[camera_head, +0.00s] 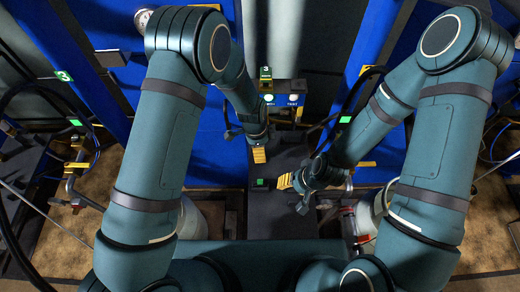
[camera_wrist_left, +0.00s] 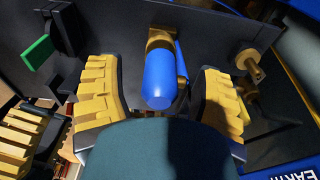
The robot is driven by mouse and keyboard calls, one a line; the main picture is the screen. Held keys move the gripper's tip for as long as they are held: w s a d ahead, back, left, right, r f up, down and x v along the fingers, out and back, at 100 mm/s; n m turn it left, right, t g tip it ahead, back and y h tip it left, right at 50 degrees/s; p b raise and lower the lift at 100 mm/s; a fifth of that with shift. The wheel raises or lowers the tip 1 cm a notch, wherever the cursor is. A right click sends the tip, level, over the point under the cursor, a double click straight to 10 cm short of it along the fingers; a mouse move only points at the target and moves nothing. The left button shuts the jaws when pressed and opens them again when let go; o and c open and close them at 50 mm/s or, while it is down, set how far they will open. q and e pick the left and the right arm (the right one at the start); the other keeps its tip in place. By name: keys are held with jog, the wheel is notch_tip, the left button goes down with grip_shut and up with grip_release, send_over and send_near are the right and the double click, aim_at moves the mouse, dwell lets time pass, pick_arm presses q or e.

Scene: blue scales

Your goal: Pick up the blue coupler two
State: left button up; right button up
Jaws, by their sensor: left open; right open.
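A blue coupler (camera_wrist_left: 160,78) with a rounded end and a brass fitting behind it shows in the left wrist view. It lies between the two yellow ribbed fingers of my left gripper (camera_wrist_left: 160,104), with a gap on both sides. My left gripper (camera_head: 259,154) is open; only one yellow finger shows in the head view. My right gripper (camera_head: 286,182) is open, to the right and nearer. Yellow ribbed pads at the lower left of the left wrist view look like its fingers. I cannot make out the coupler in the head view or read a number on it.
A dark grey fixture (camera_head: 290,213) with a small green label (camera_head: 260,183) stands below the grippers. A lit panel (camera_head: 283,99) is behind. A brass fitting (camera_wrist_left: 250,65) sits right of the coupler. A green tag (camera_wrist_left: 38,54) is at left. Blue columns and cables flank my arms.

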pick_arm(q)
jog(key=shift+f, duration=0.5)
grip_shut()
jog(key=shift+r, duration=0.15)
notch_tip(320, 180, up, 10)
jog(key=shift+f+p, duration=0.1)
jog(key=shift+p, duration=0.4)
pick_arm(e)
jog(key=shift+w+r, duration=0.15)
jog(key=shift+r, duration=0.3)
